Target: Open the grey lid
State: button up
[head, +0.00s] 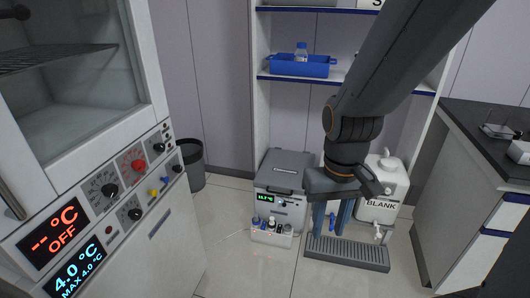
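The grey lid (283,172) is on top of a white box (292,217) on the floor, in the middle of the head view. The lid looks shut; a small bar or label shows on its top. The box's front has a green display (265,198). My gripper (332,228) hangs to the right of the box, pointing down, with its two blue fingers apart. Nothing clear is held between them; a small blue part shows in the gap behind. My gripper's body covers part of the area between the box and the white container.
A rack of small bottles (272,236) stands before the box. A white container marked BLANK (382,210) and a grey drip tray (346,254) are at the right. Shelves (259,110) rise behind. A cabinet with dials (160,240) stands left, a dark counter (485,125) right.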

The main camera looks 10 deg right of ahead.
aim_at(282, 170)
jog(key=i, duration=1.6)
jog(key=z, duration=0.25)
